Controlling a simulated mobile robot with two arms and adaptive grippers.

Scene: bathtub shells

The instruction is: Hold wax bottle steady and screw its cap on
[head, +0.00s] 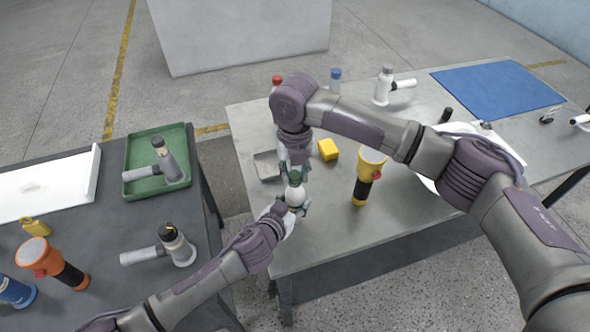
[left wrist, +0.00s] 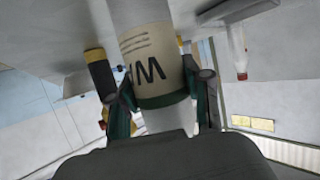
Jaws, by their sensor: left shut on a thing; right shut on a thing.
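The wax bottle (head: 296,194) is a pale bottle near the left edge of the grey table, mostly covered by my grippers. In the left wrist view, the bottle (left wrist: 158,65) has a cream label with dark letters and runs between the fingers. My left gripper (head: 285,209) is shut around its body, with a green-padded finger on each side in the left wrist view (left wrist: 163,100). My right gripper (head: 296,179) comes down from above and is shut at the bottle's top end. The cap is hidden in its fingers, so I cannot tell how it sits.
A yellow block (head: 328,149) and a yellow-black flashlight (head: 361,190) stand right of the grippers. A small grey tray (head: 266,166) lies just left. Red-capped (head: 277,81) and blue-capped (head: 335,77) bottles stand behind. A blue mat (head: 497,88) lies far right; a green tray (head: 130,187) is on the left table.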

